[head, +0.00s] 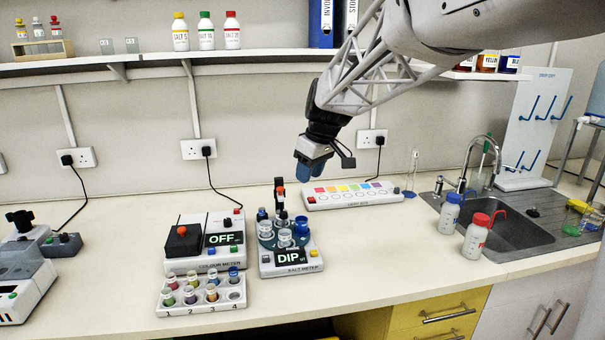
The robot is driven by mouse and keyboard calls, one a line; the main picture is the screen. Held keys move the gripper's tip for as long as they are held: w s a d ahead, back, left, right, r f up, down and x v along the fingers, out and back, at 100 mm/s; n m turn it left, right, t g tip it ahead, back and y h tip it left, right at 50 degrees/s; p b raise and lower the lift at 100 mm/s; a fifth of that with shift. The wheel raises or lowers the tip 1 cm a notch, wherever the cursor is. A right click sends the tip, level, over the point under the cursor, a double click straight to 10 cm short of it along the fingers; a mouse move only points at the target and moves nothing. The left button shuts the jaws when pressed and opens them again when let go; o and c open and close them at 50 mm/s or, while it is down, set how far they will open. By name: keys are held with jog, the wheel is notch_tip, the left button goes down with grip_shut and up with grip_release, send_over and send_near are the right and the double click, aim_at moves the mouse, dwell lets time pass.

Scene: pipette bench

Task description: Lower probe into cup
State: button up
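The salt meter (290,270) stands on the bench with "DIP" on its display. An upright black probe part (279,184) with a red knob (280,191) rises at the back of the platform. Its lower end is small and partly hidden, and I cannot tell how it sits relative to the cup below it. My gripper (310,173), with blue fingertips, is above and to the right of the probe, apart from it. I see nothing held, but the finger gap is unclear.
The colour meter (205,262), showing "OFF", stands left of the salt meter, with a vial rack (203,307) in front. A strip with coloured squares (353,195) lies behind right. Two wash bottles (477,237) stand by the sink (505,228). Bench right of the salt meter is clear.

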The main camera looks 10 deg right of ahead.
jog(key=shift+s, duration=0.75)
jog(key=shift+o, duration=1.4)
jog(key=w+a+f+m+g+h, duration=0.1)
jog(key=w+m, duration=0.5)
jog(key=w, duration=0.8)
jog(key=shift+w+a+f+m, duration=0.4)
jog(key=shift+a+f, duration=0.1)
jog(key=shift+f, duration=0.4)
jog(key=m+g+h, duration=0.1)
jog(key=m, duration=0.5)
send_over(280, 188)
notch_tip(280, 188, down, 5)
jog(key=shift+w+f, duration=0.1)
jog(key=shift+f, duration=0.1)
jog(key=shift+f, duration=3.8)
